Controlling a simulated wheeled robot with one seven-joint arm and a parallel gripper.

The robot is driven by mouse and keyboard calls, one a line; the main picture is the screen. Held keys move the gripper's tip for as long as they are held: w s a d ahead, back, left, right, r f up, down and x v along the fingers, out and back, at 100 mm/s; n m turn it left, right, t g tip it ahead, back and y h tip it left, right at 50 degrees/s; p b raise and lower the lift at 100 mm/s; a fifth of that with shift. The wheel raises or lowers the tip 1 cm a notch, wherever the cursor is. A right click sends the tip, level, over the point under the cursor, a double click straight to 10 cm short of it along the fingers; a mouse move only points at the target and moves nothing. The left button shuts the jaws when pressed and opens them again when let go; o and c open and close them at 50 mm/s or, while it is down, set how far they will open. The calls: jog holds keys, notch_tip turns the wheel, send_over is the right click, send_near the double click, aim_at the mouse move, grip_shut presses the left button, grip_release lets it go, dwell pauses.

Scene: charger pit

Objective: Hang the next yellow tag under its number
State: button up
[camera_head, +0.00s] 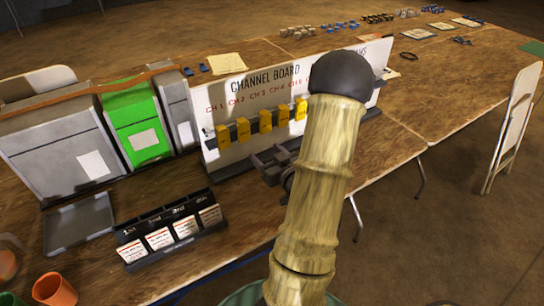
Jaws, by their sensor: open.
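The white channel board (220,103) stands on the wooden table with red labels from CH 1 rightwards. Several yellow tags (243,131) are on its dark rail in a row under the labels. The right part of the board is hidden by my arm. My gripper (268,162) is dark and open, low in front of the board, just below the middle tags. I see nothing held in it, though its far side is partly hidden. I cannot tell whether it touches the board.
A black rack (172,243) holds white cards in slots marked 1st onward. A grey tray (78,224) looks empty. Grey cases and a green case (136,120) stand left of the board. Orange cups (54,289) stand front left. A folding chair (515,120) is right.

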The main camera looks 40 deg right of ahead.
jog(key=p+v, duration=0.2)
jog(key=p, duration=0.4)
jog(key=shift+s+r+p, duration=0.15)
jog(key=shift+s+p, duration=0.05)
jog(key=shift+p, duration=0.2)
jog(key=shift+a, duration=0.1)
dwell(0.3)
jog(key=w+a+r+n+g+y+p, duration=0.1)
jog(key=w+a+n+g, duration=0.15)
jog(key=a+g, duration=0.2)
jog(key=w+a+r+n+g+y, duration=0.1)
jog(key=w+a+g, duration=0.25)
jog(key=a, duration=0.25)
jog(key=s+a+r+g+y+p, duration=0.1)
jog(key=s+a+r, duration=0.3)
jog(key=a, duration=0.5)
jog(key=s+a+r+g+p, duration=0.1)
jog(key=s+a+r+g, duration=0.3)
jog(key=a, duration=0.5)
jog(key=shift+s+a+r+m+g+y, duration=0.3)
jog(key=shift+s+m+y, duration=0.15)
jog(key=shift+s, duration=0.35)
